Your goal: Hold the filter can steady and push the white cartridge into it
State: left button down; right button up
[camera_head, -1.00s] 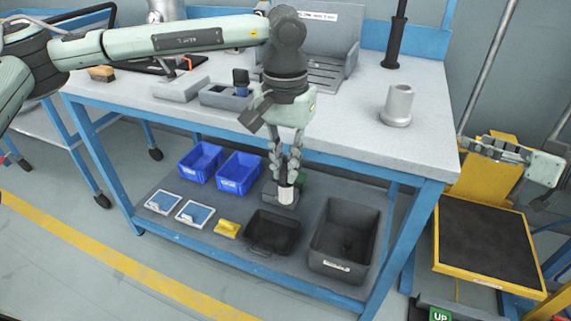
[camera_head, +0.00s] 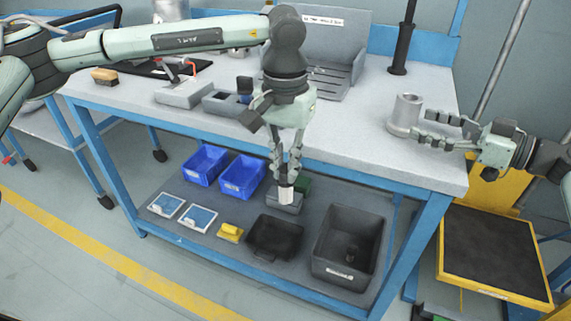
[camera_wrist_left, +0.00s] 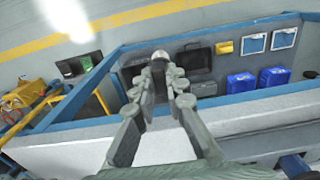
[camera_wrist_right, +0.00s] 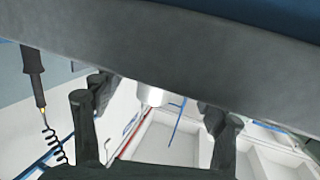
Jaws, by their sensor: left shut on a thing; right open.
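The filter can (camera_head: 407,110) is a grey open-topped cylinder with a wide base. It stands upright near the right end of the bench top. My right gripper (camera_head: 421,124) is open just right of the can, fingers pointing at it; I cannot tell whether they touch it. In the right wrist view, a pale cylinder (camera_wrist_right: 150,95), apparently the can, shows beyond the open fingers. My left gripper (camera_head: 286,176) is shut on the white cartridge (camera_head: 286,194), which hangs below its fingertips in front of the bench edge. The cartridge's end shows in the left wrist view (camera_wrist_left: 160,56).
The bench top (camera_head: 350,120) is clear between the left arm and the can. A dark post (camera_head: 402,40) stands behind the can. The lower shelf holds blue bins (camera_head: 242,174), a black tray (camera_head: 274,237) and a grey bin (camera_head: 347,240). A yellow-framed platform (camera_head: 490,250) stands at right.

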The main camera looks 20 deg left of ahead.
aim_at(416, 123)
pick_arm(q)
notch_tip(416, 123, down, 2)
jog(key=b, duration=0.2)
jog(key=shift+f+b, duration=0.15)
jog(key=shift+b, duration=0.15)
pick_arm(e)
jog(key=x, duration=0.3)
jog(key=shift+a+f, duration=0.1)
jog(key=shift+f, duration=0.05)
pick_arm(q)
jog(key=shift+f, duration=0.15)
pick_arm(e)
jog(key=shift+w+a, duration=0.15)
jog(key=shift+a, duration=0.25)
jog(key=shift+c, duration=0.3)
jog(key=c, duration=0.9)
